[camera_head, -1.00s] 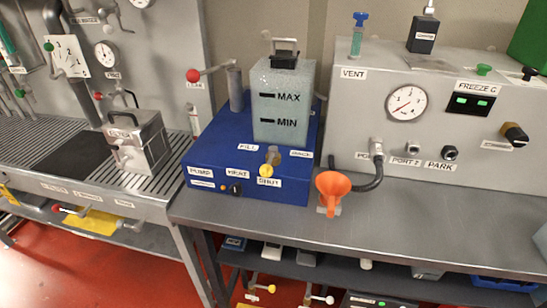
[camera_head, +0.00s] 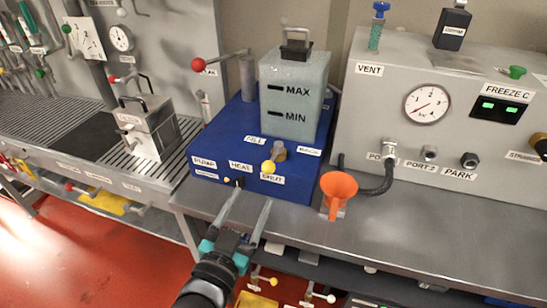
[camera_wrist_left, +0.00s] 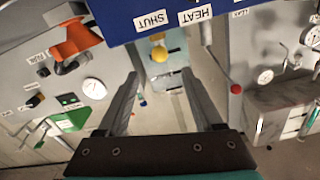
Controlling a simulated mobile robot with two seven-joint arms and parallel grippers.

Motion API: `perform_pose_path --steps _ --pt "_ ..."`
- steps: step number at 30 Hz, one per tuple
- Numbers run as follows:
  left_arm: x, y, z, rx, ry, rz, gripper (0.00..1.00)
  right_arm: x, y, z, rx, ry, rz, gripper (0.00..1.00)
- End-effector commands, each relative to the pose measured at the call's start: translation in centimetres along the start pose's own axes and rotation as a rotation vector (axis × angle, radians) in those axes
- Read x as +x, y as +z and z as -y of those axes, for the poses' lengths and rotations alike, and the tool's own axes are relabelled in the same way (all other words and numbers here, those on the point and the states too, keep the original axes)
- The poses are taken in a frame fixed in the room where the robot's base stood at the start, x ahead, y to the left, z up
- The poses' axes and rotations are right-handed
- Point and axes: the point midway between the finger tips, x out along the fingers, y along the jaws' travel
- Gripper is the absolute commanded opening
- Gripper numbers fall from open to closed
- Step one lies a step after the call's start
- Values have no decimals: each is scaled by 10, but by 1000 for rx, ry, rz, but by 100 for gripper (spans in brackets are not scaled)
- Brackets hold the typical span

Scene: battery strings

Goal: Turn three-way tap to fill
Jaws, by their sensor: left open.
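The three-way tap (camera_head: 269,167) has a yellow knob on the front of the blue unit (camera_head: 232,165), with labels reading FILL, SHUT and one at the right that is hard to read. The knob sits just above the SHUT label. In the left wrist view the yellow knob (camera_wrist_left: 158,54) shows beyond the fingers, near the SHUT label. A clear tank (camera_head: 290,70) with MAX and MIN marks stands on the unit. My left gripper (camera_head: 250,212) is open and empty, in front of and below the unit, apart from the tap. My right gripper is not in view.
An orange funnel (camera_head: 338,190) stands right of the blue unit. A grey panel with a gauge (camera_head: 428,103) and ports is at the right. A red-knobbed lever (camera_head: 198,64) and a metal box (camera_head: 148,127) are at the left. The grey bench (camera_head: 400,235) is clear in front.

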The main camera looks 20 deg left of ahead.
Motion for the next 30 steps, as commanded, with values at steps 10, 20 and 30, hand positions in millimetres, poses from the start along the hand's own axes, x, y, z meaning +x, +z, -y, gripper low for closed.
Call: perform_pose_path --steps 10,20,30 --pt "50 0 -1 0 2 -2 68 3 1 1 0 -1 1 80" --pt "99 0 0 1 1 -1 68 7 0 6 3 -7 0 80" --pt "135 1 -1 0 1 1 68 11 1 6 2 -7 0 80"
